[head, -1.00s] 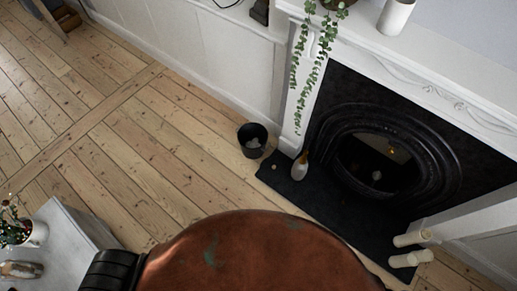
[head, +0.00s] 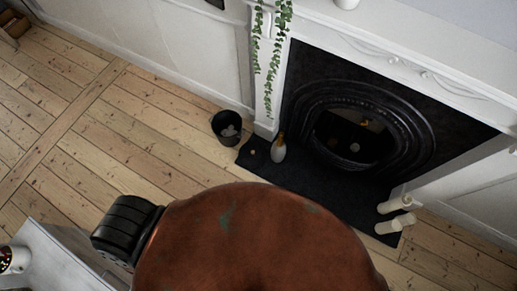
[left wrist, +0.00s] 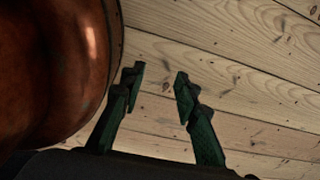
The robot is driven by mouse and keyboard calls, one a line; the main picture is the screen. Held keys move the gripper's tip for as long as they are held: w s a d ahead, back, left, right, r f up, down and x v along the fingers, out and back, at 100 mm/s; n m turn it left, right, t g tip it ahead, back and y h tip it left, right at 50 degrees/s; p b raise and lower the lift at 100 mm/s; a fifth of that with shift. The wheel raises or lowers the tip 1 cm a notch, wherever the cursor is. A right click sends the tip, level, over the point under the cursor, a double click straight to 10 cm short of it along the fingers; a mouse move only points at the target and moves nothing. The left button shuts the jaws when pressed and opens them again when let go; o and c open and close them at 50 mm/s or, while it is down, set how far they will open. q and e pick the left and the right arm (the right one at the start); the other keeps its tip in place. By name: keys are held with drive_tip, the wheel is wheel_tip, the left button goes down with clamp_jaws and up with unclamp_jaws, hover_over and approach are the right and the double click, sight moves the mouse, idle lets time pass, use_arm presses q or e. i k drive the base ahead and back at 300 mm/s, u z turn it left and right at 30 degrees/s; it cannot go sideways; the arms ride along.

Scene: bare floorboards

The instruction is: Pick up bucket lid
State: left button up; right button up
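A dark bucket (head: 227,127) stands on the floorboards beside the hearth, with pale pieces inside; no lid shows on it. A large rounded reddish-brown thing (head: 250,240) with greenish patches fills the bottom of the head view. Its curved side (left wrist: 55,70) seems to show at the left of the left wrist view. I cannot tell if it is the lid. My left gripper (left wrist: 158,75) is open and empty, with bare floorboards behind its fingers, just right of this brown surface. My right gripper is not in view.
A white fireplace surround with a black hearth slab (head: 300,185) stands at the right. A bottle-like vase (head: 279,150) and pale candles (head: 395,222) stand on or by the slab. A grey-white table (head: 60,265) is at lower left. The floor at left is open.

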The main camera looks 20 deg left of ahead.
sight(253, 154)
drive_tip(key=i, duration=0.45)
drive_tip(key=u, duration=1.95)
